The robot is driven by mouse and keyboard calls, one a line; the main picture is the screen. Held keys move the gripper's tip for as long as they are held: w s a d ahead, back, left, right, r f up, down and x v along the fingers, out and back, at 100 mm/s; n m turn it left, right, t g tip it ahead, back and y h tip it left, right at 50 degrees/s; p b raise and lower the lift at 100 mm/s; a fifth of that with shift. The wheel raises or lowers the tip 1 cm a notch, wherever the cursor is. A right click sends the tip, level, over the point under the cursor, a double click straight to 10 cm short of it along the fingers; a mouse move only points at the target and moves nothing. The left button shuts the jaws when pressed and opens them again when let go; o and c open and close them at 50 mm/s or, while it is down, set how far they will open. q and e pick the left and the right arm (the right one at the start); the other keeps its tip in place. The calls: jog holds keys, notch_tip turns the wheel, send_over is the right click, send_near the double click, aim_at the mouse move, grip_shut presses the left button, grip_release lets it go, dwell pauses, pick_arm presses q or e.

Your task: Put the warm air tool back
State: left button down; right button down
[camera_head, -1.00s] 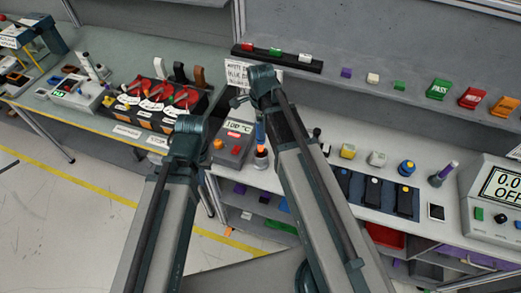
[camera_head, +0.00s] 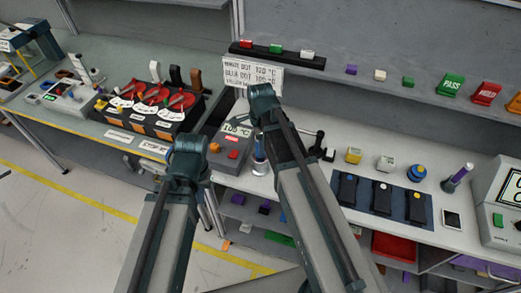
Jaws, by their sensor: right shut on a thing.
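The warm air tool (camera_head: 259,148), a slim blue body, stands upright with its lower end in a small pale cup-like holder (camera_head: 259,168). The holder is beside the grey control box (camera_head: 235,137), which has a 100 °C display and red and orange buttons. My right gripper (camera_head: 257,115) is above the holder and shut on the tool. Its fingers are mostly hidden behind my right wrist. My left gripper (camera_head: 183,165) is to the left, in front of the bench edge and apart from the tool. Its fingers are hidden by the arm, so its opening cannot be seen.
A printed temperature card (camera_head: 252,76) stands behind the control box. A black bracket-like thing (camera_head: 318,147) is just right of my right arm. A dark blue mat (camera_head: 382,196) with several black devices lies further right.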

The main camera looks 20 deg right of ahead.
jog(key=shift+r, duration=0.1)
jog(key=shift+f, duration=0.25)
jog(key=shift+c, duration=2)
grip_release()
jog(key=shift+r, duration=0.1)
jog(key=shift+r, duration=0.15)
